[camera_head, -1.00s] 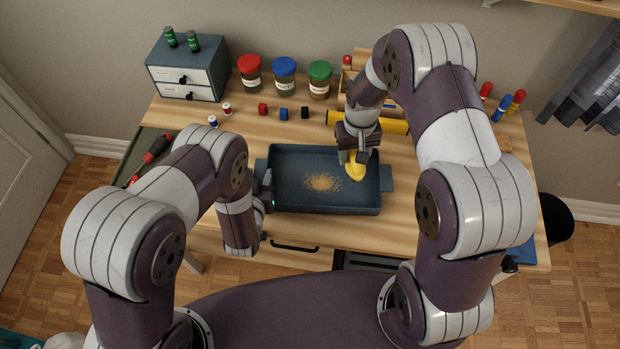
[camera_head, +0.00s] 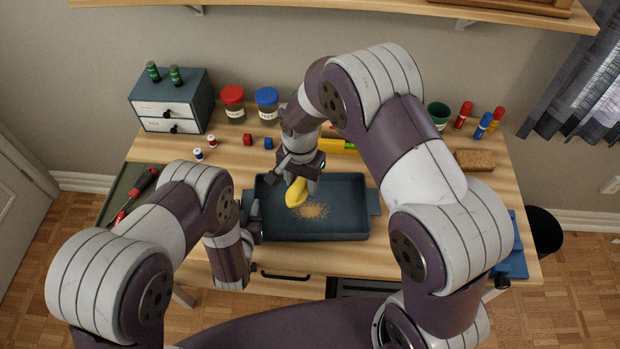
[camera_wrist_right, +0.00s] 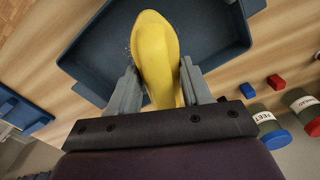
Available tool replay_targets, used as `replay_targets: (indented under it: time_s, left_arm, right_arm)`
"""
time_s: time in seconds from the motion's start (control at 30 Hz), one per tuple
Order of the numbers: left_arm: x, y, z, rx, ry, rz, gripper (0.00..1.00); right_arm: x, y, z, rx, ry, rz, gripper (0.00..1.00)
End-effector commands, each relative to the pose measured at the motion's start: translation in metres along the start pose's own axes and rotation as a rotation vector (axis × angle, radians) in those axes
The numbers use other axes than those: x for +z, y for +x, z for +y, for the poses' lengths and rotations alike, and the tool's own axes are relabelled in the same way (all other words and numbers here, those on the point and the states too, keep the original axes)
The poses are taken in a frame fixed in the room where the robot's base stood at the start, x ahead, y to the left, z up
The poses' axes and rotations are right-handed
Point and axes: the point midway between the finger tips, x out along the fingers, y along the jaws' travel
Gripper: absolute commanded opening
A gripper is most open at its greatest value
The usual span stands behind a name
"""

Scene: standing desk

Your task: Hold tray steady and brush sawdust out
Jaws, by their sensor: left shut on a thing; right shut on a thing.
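The dark blue tray (camera_head: 345,190) lies on the desk, with a patch of tan sawdust (camera_head: 313,211) on its floor, right of the brush. My left gripper (camera_head: 255,219) is at the tray's left end, shut on it; the arm partly hides the contact. My right gripper (camera_head: 301,178) is above the tray's left half, shut on a yellow brush (camera_head: 297,193). In the right wrist view the yellow brush (camera_wrist_right: 158,55) stands between the two fingers, over the tray (camera_wrist_right: 215,25). A few sawdust specks show beside it. The brush's bristles are hidden.
Jars with red (camera_head: 232,95) and blue (camera_head: 267,97) lids stand behind the tray, with small coloured blocks before them. A drawer box (camera_head: 170,105) is at back left, a screwdriver (camera_head: 137,192) at left, a brown sponge block (camera_head: 474,160) at right.

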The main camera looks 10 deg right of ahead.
Motion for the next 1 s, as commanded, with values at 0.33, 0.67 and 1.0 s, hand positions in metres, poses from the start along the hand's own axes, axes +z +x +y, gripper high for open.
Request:
replay_targets:
  time_s: [0.33, 0.67, 1.0]
  left_arm:
    - [0.004, -0.001, 0.0, 0.0, 0.002, -0.01, 0.01]
    - [0.004, -0.001, -0.001, 0.0, 0.002, -0.01, 0.01]
    - [0.004, -0.001, -0.001, 0.0, 0.002, -0.011, 0.01]
  right_arm:
    - [0.001, 0.01, 0.002, 0.006, 0.124, -0.004, 0.24]
    - [0.001, 0.039, 0.002, 0.006, 0.122, -0.004, 0.24]
    - [0.001, 0.069, 0.002, 0.005, 0.122, -0.003, 0.24]
